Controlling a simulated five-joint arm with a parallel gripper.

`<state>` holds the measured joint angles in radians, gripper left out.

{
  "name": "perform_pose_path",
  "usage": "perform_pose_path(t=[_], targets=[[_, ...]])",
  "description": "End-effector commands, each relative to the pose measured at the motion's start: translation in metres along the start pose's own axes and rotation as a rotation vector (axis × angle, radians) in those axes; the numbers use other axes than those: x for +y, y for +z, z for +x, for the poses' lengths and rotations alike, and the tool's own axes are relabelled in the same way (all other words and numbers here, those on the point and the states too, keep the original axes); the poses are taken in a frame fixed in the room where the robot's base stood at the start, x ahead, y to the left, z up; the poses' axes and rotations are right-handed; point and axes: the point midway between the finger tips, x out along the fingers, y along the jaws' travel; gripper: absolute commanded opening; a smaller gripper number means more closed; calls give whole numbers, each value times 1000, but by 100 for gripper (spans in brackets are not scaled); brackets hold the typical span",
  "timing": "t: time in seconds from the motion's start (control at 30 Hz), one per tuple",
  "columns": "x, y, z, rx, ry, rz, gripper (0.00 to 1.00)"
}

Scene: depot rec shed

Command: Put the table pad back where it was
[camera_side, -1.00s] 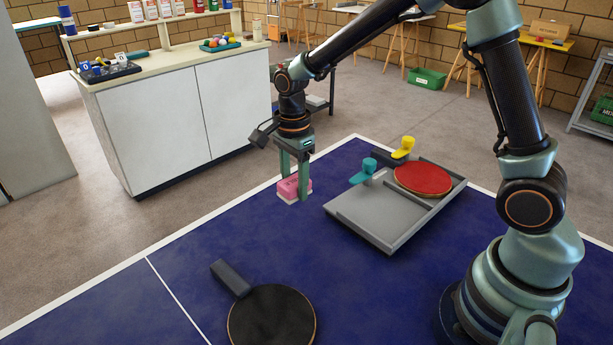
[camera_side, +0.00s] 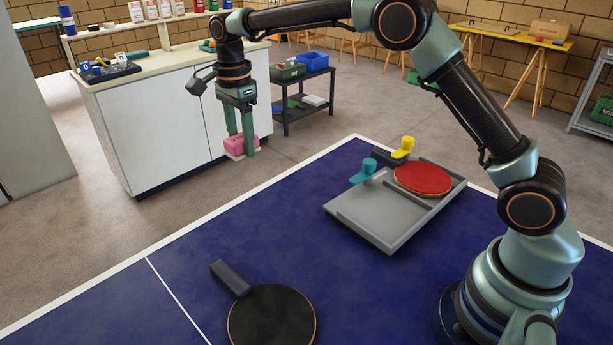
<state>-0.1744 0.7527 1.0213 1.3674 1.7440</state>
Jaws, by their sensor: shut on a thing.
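The table pad is a pink block with a pale underside (camera_side: 240,145). My gripper (camera_side: 241,146) is shut on it, with one green finger on each side. In the picture the pad hangs in front of the white cabinet's right end, past the far white edge line of the blue table (camera_side: 290,240). It is held in the air, apart from any surface. The fingers hide parts of its sides.
A grey tray (camera_side: 365,215) on the table holds a red paddle (camera_side: 422,179). Teal (camera_side: 362,172) and yellow (camera_side: 403,148) pieces stand at its far edge. A black paddle (camera_side: 272,318) lies in front. The table's middle left is clear. A white cabinet (camera_side: 160,125) stands behind.

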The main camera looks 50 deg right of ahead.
Motion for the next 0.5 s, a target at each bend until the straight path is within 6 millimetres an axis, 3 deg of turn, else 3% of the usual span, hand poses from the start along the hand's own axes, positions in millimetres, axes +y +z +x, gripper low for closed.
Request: perform_pose_path(t=[0.3,0.5], targets=[[2,0,80,1,6,0,0],[1,0,121,1,3,0,0]])
